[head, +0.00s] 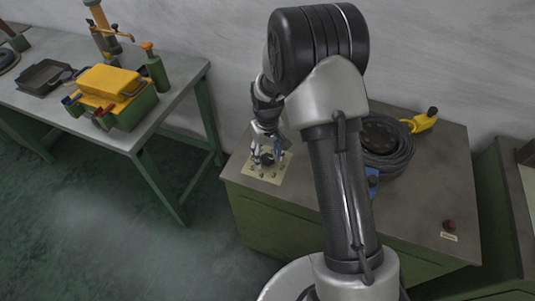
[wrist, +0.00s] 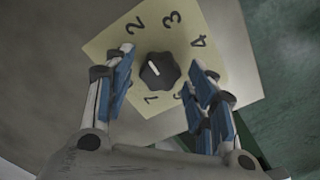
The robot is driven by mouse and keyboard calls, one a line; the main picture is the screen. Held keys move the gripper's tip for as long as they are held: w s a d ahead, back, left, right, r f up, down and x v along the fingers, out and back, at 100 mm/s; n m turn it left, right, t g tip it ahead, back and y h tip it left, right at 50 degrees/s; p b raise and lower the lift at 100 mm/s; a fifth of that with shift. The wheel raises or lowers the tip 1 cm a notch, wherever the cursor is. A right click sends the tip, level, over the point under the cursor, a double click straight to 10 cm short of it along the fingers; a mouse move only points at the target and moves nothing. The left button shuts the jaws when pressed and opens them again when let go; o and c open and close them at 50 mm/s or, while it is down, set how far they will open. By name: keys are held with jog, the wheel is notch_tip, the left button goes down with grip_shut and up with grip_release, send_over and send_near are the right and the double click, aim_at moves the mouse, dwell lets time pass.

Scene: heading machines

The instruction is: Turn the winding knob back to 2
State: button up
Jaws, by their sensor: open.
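The winding knob (wrist: 160,71) is black with a lobed rim. It sits on a cream dial plate (wrist: 104,47) marked with digits; 2, 3 and 4 read clearly. Its white pointer line slants up and left, roughly toward the 2. My gripper (wrist: 161,62) is open, with one finger left and one right of the knob; I see gaps on both sides. In the head view my gripper (head: 267,143) is right over the knob (head: 266,159) and the plate (head: 273,176), partly hiding them.
The plate lies on the left corner of a green cabinet top (head: 425,190). Behind my arm are a black hose coil (head: 392,158) and a yellow tool (head: 424,121).

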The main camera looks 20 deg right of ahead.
jog(key=shift+r, duration=0.1)
notch_tip(320, 180, up, 12)
dwell(0.6)
dwell(0.4)
notch_tip(320, 180, up, 6)
send_over(268, 157)
jog(key=s, duration=0.3)
jog(key=s+r+t, duration=0.2)
jog(key=s+r, duration=0.6)
jog(key=s, duration=0.1)
jog(key=s+r+m+t, duration=0.1)
jog(key=s+r+t, duration=0.1)
jog(key=s, duration=1.3)
jog(key=shift+s+m+t, duration=0.3)
jog(key=shift+s+m, duration=0.1)
jog(key=shift+c, duration=0.4)
